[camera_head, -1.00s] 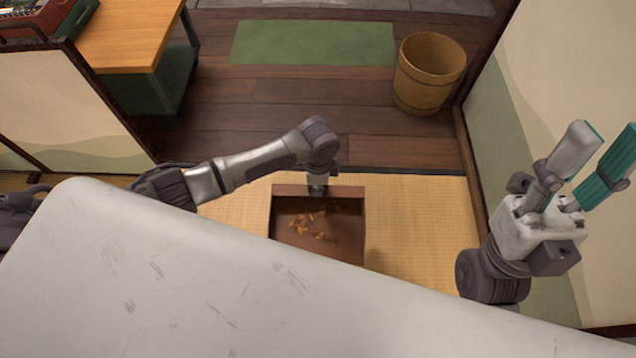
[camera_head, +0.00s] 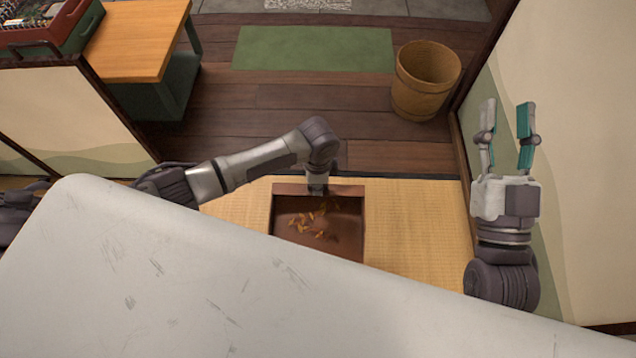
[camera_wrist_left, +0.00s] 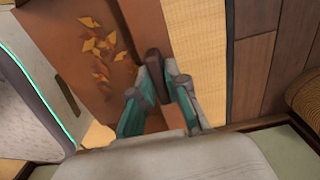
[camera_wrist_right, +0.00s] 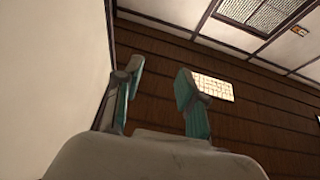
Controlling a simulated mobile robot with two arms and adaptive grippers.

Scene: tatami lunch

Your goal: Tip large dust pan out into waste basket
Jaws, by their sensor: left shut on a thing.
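The large dust pan (camera_head: 345,235) is a brown, shallow box held over the tatami, with several orange-brown leaf-like scraps (camera_head: 318,220) in it. My left gripper (camera_head: 317,191) is at the pan's far edge. In the left wrist view its teal fingers (camera_wrist_left: 158,95) are closed around the pan's dark brown handle, with the scraps beside them. The wooden waste basket (camera_head: 420,95) stands on the dark floor, beyond and to the right of the pan; its inside is partly visible. My right gripper (camera_head: 507,125) is open and empty, pointing up near the right wall.
A green mat (camera_head: 312,48) lies on the dark plank floor (camera_head: 290,110). A wooden-topped table (camera_head: 135,40) stands at the back left behind a low panel (camera_head: 60,110). A pale wall (camera_head: 575,150) runs along the right, close to my right arm and the basket.

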